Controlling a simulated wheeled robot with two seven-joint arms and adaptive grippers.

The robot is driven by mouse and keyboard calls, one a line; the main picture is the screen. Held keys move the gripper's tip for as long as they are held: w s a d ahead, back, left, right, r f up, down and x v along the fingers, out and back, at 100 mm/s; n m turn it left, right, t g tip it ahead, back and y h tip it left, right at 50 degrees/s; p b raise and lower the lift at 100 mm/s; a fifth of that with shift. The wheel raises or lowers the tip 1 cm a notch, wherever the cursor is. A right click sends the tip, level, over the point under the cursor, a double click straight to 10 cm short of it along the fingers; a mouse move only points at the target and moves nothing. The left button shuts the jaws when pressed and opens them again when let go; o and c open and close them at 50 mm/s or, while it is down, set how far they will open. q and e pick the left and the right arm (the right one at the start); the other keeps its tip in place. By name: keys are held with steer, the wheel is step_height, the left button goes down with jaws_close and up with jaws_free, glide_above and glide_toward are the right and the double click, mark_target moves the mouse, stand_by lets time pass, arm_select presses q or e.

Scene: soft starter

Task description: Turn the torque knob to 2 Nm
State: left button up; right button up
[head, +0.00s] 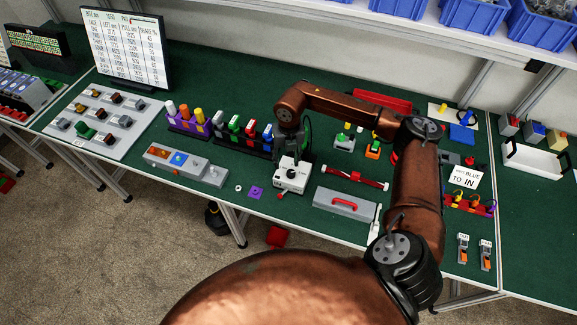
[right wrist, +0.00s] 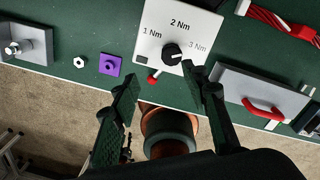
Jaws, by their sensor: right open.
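The torque box (head: 292,175) is a white block on the green bench in the head view. The right wrist view shows its top face (right wrist: 150,20), marked 1 Nm, 2 Nm and 3 Nm, with the black round torque knob (right wrist: 172,54) near its lower edge. I cannot tell which mark the knob points to. My right gripper (head: 290,148) is above the box, pointing down. In the right wrist view its fingers (right wrist: 160,79) are spread apart with nothing between them, and the knob appears just beyond the tips. My left gripper is out of view.
A purple plate (head: 256,192) and a nut (head: 239,188) lie left of the box. A rack of coloured parts (head: 240,138) stands behind left.

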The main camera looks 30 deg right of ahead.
mark_target(291, 172)
steer(key=shift+d, duration=0.75)
steer(key=shift+d+f, duration=0.1)
steer(key=shift+f, duration=0.3)
step_height(291, 172, down, 7)
steer(key=shift+s+r+p, duration=0.1)
steer(key=shift+r+p, duration=0.05)
steer(key=shift+p, duration=0.4)
steer(key=shift+c, duration=0.3)
jaws_close()
